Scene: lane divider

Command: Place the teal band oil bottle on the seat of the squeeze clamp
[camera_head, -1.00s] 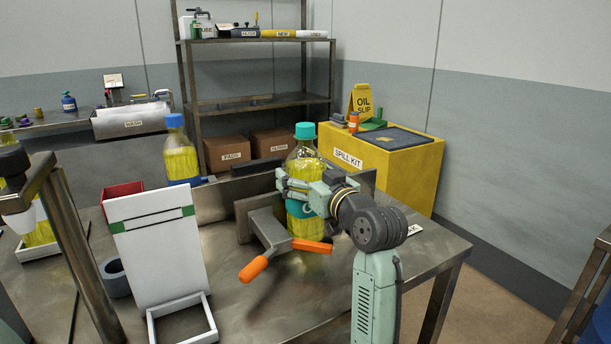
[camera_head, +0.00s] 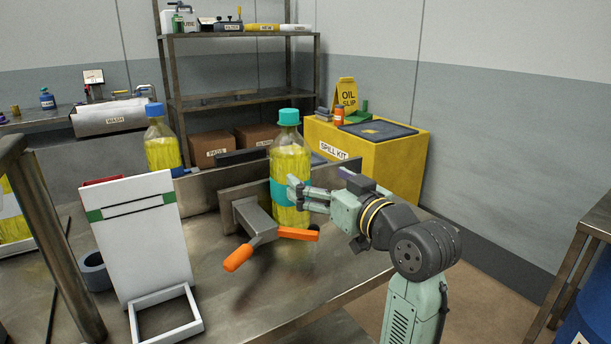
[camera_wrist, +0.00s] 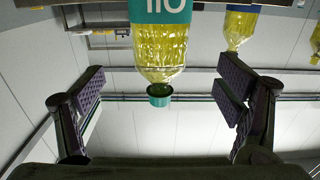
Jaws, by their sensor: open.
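The teal band oil bottle (camera_head: 291,165), with yellow oil and a teal cap, stands upright at the squeeze clamp (camera_head: 256,222). The clamp has a grey metal body and orange handles, which hide part of the bottle's base. I cannot tell exactly how the base sits on the seat. My gripper (camera_head: 303,196) is open to the right of the bottle, near its teal band. In the wrist view the bottle (camera_wrist: 160,45) appears cap-down, beyond and between the spread fingers (camera_wrist: 160,88), with a gap around it.
A blue-capped oil bottle (camera_head: 161,145) stands behind the divider plates on the left. A white stand with a green stripe (camera_head: 140,240) and a grey ring (camera_head: 95,270) are at the front left. A yellow spill kit box (camera_head: 385,160) stands behind. The table's right front is clear.

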